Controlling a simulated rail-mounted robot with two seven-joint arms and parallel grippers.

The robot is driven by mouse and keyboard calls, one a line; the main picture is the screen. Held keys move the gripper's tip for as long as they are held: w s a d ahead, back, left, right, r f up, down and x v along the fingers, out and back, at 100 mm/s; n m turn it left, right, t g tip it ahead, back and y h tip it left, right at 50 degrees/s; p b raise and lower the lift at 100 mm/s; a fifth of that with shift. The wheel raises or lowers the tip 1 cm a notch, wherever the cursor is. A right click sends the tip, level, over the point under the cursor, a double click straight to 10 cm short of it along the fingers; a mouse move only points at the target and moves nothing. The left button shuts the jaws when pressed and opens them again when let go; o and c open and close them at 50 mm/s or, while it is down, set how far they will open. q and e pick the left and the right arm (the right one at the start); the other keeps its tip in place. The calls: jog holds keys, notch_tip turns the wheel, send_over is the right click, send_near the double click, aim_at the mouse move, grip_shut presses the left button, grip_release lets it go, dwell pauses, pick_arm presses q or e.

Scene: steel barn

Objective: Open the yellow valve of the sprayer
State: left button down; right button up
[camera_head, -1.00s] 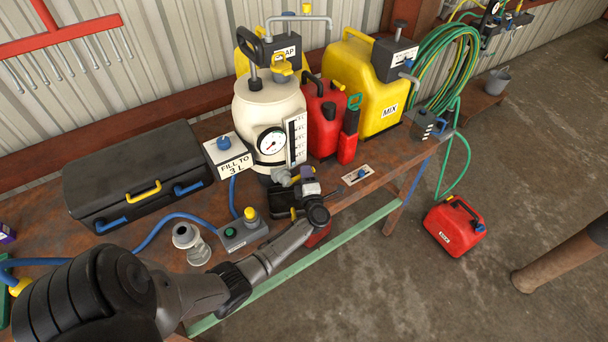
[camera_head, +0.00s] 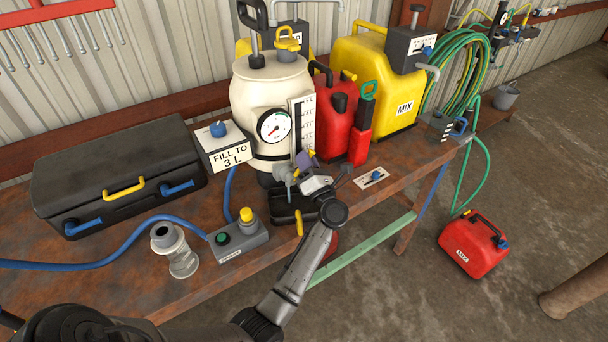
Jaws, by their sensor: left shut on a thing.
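The sprayer is a cream tank (camera_head: 257,93) with a round gauge and a level scale, upright on the bench. A yellow fitting (camera_head: 288,40) sits on its top. A yellow lever-like piece (camera_head: 299,222) shows low in front, by a black tray (camera_head: 280,212). I cannot tell for sure which yellow part is the valve. My left gripper (camera_head: 298,179) is at the sprayer's lower front, above the tray, shut on a small part there. My right gripper is not in view.
A black toolbox (camera_head: 115,165) and a "FILL TO 3 L" box (camera_head: 222,148) stand left. A button box (camera_head: 238,238) and a grey fitting (camera_head: 174,250) lie in front. Red (camera_head: 335,115) and yellow (camera_head: 372,75) containers crowd the right. A red can (camera_head: 473,247) is on the floor.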

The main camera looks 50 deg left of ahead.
aim_at(293, 177)
pick_arm(q)
jog(key=s+n+g+b, duration=0.1)
jog(key=n+b, duration=0.1)
jog(key=n, duration=0.1)
jog(key=s+n+g+b, duration=0.1)
jog(key=n+g+b, duration=0.1)
jog(key=n+b, duration=0.1)
jog(key=s+n+g+b, duration=0.1)
jog(key=n+g+b, duration=0.1)
jog(key=n+b, duration=0.1)
jog(key=shift+a+r, duration=0.15)
jog(key=shift+r, duration=0.25)
jog(key=n+g+b, duration=0.1)
jog(key=s+n+b, duration=0.1)
jog(key=n+b, duration=0.1)
jog(key=shift+a+r+g, duration=0.1)
jog(key=shift+r+g, duration=0.15)
jog(key=shift+g, duration=0.15)
jog(key=shift+s, duration=0.1)
jog(key=shift+r, duration=0.1)
jog(key=c, duration=1.1)
grip_release()
